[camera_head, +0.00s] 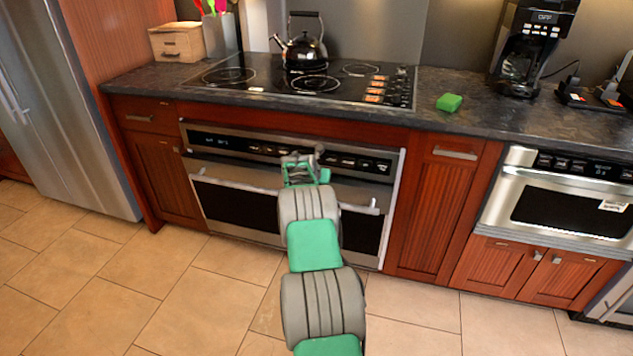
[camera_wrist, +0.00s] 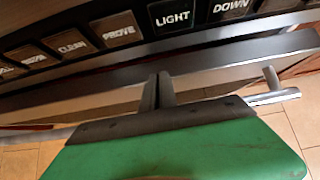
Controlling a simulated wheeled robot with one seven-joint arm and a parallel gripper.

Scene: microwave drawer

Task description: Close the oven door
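The oven (camera_head: 240,142) is built in under the cooktop, with a black control panel across its top. Its steel-framed door (camera_head: 228,172) with a dark window stands upright, shut or nearly shut; I cannot tell whether a small gap is left. The door handle (camera_head: 345,203) is a horizontal bar, partly hidden by my arm. Its right end shows in the wrist view (camera_wrist: 272,97). My gripper (camera_head: 302,160) is in front of the upper door, below the panel. In the wrist view its fingers (camera_wrist: 158,88) look close together with nothing between them, over the door's steel top band. Contact is unclear.
A black kettle (camera_head: 303,50) stands on the cooktop (camera_head: 340,85). A green sponge (camera_head: 449,103) and a coffee maker (camera_head: 527,50) are on the counter. A microwave (camera_head: 570,205) is at right, a fridge (camera_head: 75,100) at left. The tiled floor (camera_head: 180,300) is clear.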

